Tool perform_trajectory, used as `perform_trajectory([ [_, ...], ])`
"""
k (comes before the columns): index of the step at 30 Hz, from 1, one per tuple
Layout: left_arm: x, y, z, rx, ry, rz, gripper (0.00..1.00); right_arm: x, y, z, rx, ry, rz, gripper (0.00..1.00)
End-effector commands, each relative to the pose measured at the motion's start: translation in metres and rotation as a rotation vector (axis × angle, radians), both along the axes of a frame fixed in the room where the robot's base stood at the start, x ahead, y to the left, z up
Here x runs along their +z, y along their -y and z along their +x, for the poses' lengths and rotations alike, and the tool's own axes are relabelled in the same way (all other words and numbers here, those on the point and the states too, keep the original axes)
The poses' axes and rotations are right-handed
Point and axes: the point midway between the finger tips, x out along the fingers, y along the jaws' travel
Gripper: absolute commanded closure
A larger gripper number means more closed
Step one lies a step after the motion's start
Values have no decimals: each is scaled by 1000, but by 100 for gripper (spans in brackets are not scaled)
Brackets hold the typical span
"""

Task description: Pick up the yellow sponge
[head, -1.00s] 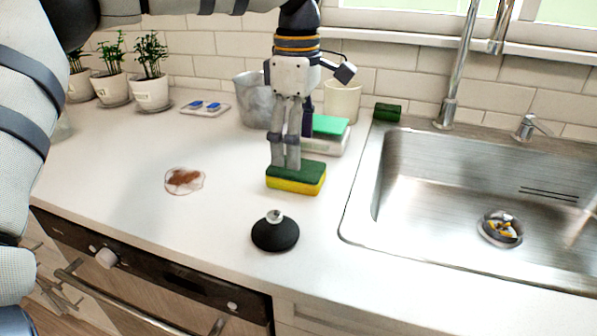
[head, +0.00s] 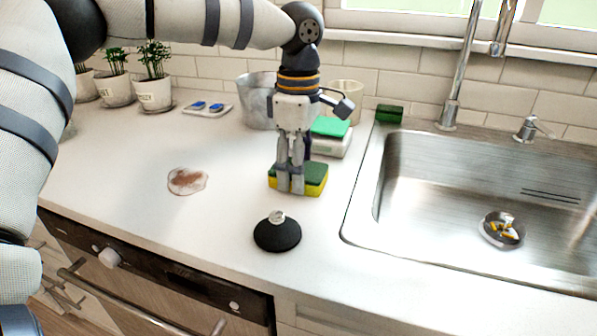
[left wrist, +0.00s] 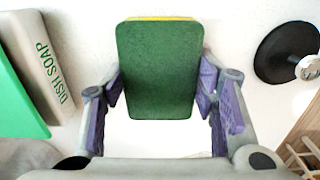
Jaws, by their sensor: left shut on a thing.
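The yellow sponge (head: 313,184) with a dark green top lies on the white counter, left of the sink. My left gripper (head: 291,188) comes down on it from above, with its fingers at the sponge's sides. In the left wrist view the green face of the sponge (left wrist: 160,72) sits between the purple finger pads, with a thin yellow edge at the top. The left gripper (left wrist: 163,98) is shut on the sponge. The sponge appears to rest on the counter. My right gripper is not in view.
A black round stopper (head: 277,233) stands just in front of the sponge. Behind are a dish soap box (head: 333,143), a metal bucket (head: 256,100) and a dark green block (head: 389,113). A brown stain (head: 187,181) lies left. The sink (head: 450,170) is right.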

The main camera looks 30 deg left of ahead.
Motion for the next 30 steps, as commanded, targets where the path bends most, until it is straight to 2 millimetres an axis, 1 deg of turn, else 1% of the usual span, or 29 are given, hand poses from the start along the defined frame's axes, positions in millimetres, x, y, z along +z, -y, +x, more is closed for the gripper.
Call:
perform_trajectory([
  [2, 1, 0, 0, 0, -1, 1, 56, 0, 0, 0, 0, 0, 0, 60],
  [5, 11, 0, 1, 0, 2, 1, 56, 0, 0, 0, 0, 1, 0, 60],
  [8, 32, 1, 1, 0, 3, 0, 56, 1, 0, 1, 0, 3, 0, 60],
  [11, 63, 9, -20, -4, 12, 1, 56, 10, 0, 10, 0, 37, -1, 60],
  [12, 76, 13, -29, -5, 16, 0, 56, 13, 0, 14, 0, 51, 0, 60],
  [14, 94, 19, -43, -4, 18, 0, 56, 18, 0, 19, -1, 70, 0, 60],
  [15, 104, 23, -53, -5, 17, 1, 56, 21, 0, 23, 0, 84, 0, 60],
  [18, 116, 36, -83, -6, 16, 2, 56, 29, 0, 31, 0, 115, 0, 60],
  [22, 122, 49, -108, -4, 4, 2, 56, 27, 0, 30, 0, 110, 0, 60],
  [24, 125, 53, -117, -3, 1, 1, 56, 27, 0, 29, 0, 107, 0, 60],
  [27, 128, 57, -125, -2, -2, 1, 56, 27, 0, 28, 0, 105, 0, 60],
  [30, 129, 58, -128, -1, -3, 0, 56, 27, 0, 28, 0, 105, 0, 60],
])
